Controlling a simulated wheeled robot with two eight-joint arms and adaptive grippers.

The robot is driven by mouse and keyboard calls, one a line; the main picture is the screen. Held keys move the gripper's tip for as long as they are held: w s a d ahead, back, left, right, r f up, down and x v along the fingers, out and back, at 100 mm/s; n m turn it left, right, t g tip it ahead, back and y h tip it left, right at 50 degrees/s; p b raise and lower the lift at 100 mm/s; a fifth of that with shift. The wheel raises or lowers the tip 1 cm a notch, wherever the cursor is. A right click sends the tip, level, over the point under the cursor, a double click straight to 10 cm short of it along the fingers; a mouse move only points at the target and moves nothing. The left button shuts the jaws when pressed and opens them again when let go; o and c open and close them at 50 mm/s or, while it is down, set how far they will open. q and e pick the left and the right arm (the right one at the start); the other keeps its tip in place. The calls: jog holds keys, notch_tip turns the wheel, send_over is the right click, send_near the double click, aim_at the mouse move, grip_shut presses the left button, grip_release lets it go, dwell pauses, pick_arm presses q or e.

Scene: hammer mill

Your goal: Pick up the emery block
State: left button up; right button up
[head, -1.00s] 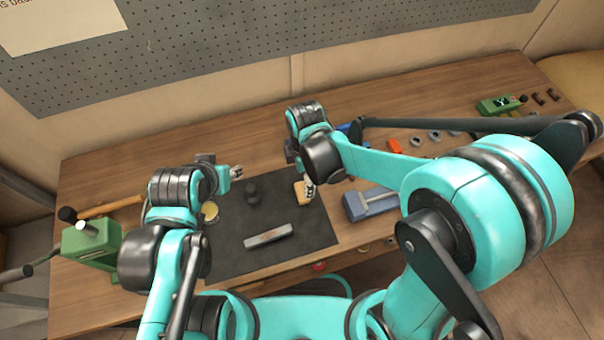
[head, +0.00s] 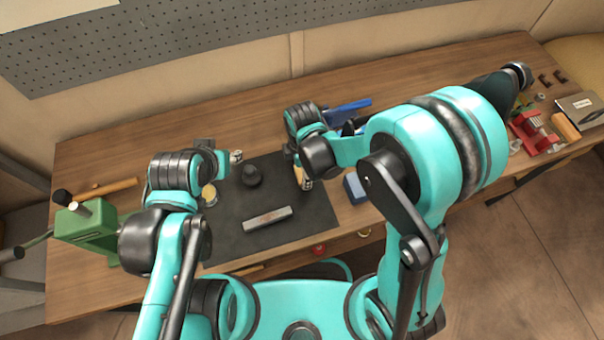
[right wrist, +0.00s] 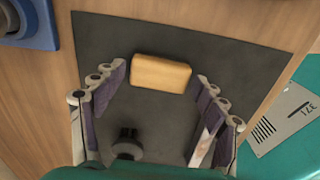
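The emery block, which I take to be the tan block with rounded edges, lies on the dark mat (head: 285,240). In the right wrist view the block (right wrist: 160,73) lies crosswise just ahead of and between the two fingertips. My right gripper (right wrist: 160,86) is open, with a finger on each side and nothing visibly gripped. In the head view the right gripper (head: 306,184) is over the mat's right part and largely hides the block. My left gripper (head: 237,157) is above the mat's far left part; its fingers are too small to read.
A grey bar (head: 267,218) lies at the front of the mat. A dark knobbed piece (head: 251,177) stands behind it. A round yellowish tin (head: 209,194) is beside the left arm. A green machine (head: 87,232) stands at the left.

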jog(key=c, duration=0.6)
jog(key=shift+r, duration=0.5)
jog(key=r+p, duration=0.1)
jog(key=r, duration=0.1)
jog(key=r+p, duration=0.1)
jog(key=r, duration=0.1)
jog(key=shift+s+d, duration=0.15)
jog(key=shift+d, duration=0.25)
jog(key=s+d+r+p, duration=0.1)
jog(key=d+r, duration=0.1)
jog(key=d, duration=0.1)
jog(key=s+d+r, duration=0.1)
jog(key=d+r, duration=0.1)
jog(key=d, duration=0.1)
jog(key=s+d+r+p, duration=0.1)
jog(key=s+d+r, duration=0.1)
jog(key=d, duration=0.2)
jog(key=shift+p, duration=0.35)
